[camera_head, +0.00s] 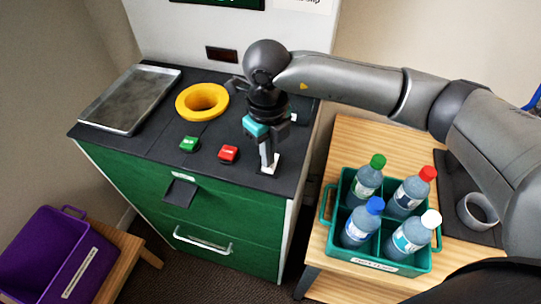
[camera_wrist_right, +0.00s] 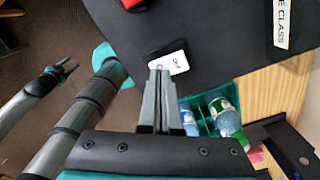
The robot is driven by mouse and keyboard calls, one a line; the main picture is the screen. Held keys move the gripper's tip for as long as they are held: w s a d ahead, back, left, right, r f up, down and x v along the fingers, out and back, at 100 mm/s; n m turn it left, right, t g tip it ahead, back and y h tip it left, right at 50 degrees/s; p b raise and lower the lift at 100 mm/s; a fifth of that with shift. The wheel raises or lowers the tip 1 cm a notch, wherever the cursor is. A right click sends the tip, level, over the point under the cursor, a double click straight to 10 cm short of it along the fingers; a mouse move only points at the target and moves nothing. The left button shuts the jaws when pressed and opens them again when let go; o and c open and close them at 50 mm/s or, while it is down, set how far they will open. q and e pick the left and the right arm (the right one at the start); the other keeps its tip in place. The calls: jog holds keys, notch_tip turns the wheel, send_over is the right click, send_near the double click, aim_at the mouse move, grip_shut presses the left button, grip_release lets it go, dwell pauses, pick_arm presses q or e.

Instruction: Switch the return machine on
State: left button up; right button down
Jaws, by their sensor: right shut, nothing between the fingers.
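The return machine (camera_head: 120,162) is a green-fronted cabinet with a black top, in the middle of the head view. On its top are a yellow ring (camera_head: 202,101), a green button (camera_head: 189,144) and a red button (camera_head: 228,154). A small dark block with a white label (camera_wrist_right: 167,57) lies near the top's front right corner; its lettering is too small to read surely. My right gripper (camera_head: 268,168) is shut and empty, pointing down at this block. I cannot tell whether it touches. My left gripper (camera_wrist_right: 62,72) shows only small in the wrist view, away from the machine.
A metal tray (camera_head: 130,98) lies on the machine's left. A teal crate (camera_head: 340,250) with several capped bottles stands on a wooden table (camera_head: 346,152) at right, beside a grey cup (camera_head: 477,211). A purple bin (camera_head: 45,255) stands at lower left.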

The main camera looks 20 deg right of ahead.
notch_tip(320, 180, up, 6)
jog(key=p, duration=0.3)
jog(key=shift+s+f, duration=0.1)
jog(key=shift+s, duration=0.05)
dwell(0.6)
